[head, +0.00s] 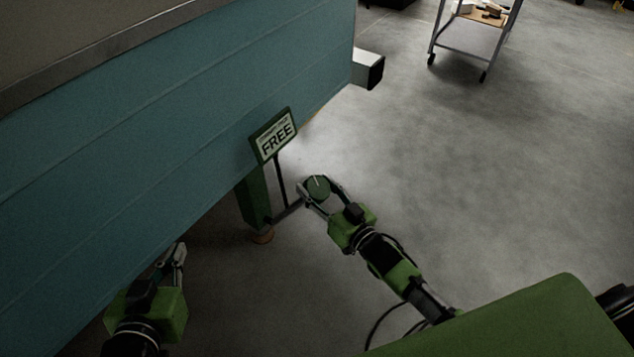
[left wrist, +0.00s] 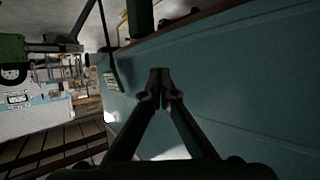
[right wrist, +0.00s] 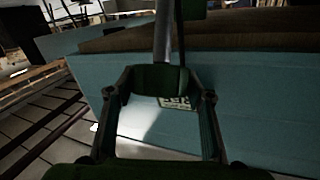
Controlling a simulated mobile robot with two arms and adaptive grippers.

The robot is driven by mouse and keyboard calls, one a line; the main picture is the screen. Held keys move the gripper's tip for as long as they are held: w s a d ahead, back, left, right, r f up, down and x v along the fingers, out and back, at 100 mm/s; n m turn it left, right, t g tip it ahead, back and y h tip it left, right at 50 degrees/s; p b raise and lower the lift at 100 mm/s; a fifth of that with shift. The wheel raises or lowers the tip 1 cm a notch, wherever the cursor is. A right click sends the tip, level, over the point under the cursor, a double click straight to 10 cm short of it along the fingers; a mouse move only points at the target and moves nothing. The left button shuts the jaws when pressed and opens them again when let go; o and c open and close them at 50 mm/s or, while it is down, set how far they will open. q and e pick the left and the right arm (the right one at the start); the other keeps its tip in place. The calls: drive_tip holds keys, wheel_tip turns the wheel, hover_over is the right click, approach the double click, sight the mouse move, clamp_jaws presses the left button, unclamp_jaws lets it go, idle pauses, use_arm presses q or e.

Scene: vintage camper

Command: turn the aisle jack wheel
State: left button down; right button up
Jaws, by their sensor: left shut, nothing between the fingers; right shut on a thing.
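The jack wheel (head: 319,188) is a small green disc with a pale line on its face. It sits on a shaft reaching out from the green jack post (head: 254,197) beside the teal camper. My right gripper (head: 315,184) is shut on the wheel, one finger on each side. In the right wrist view the wheel (right wrist: 160,78) fills the gap between the fingers, a grey shaft behind it. My left gripper (head: 179,254) is shut and empty close to the camper side; its fingertips (left wrist: 160,82) meet in the left wrist view.
The teal camper wall (head: 150,130) fills the left. A square beam end (head: 369,70) juts from it. A wheeled cart (head: 475,40) stands far off. Concrete floor at right is clear.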

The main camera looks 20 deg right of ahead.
drive_tip(key=shift+r+m+h+p, duration=0.2)
drive_tip(key=shift+m+h+p, duration=0.6)
drive_tip(key=shift+m+h, duration=0.15)
drive_tip(key=shift+m+h+p, duration=0.85)
drive_tip(key=shift+m+p, duration=0.05)
drive_tip(key=shift+m, duration=0.05)
use_arm(q)
drive_tip(key=s+a+f+g+y, duration=0.1)
drive_tip(key=s+f+g, duration=0.3)
drive_tip(key=s, duration=0.4)
drive_tip(key=s+a+f+g+y, duration=0.1)
drive_tip(key=s+a+f+g, duration=0.3)
drive_tip(key=s, duration=0.4)
drive_tip(key=shift+a+f+g+y+p, duration=0.3)
drive_tip(key=shift+f+g+p, duration=0.15)
drive_tip(key=shift+g, duration=0.25)
use_arm(e)
drive_tip(key=shift+f+m+h, duration=0.15)
drive_tip(key=shift+m+h, duration=0.25)
drive_tip(key=shift+h, duration=0.1)
drive_tip(key=o, duration=1.1)
drive_tip(key=shift+o, duration=0.2)
drive_tip(key=shift+s, duration=0.1)
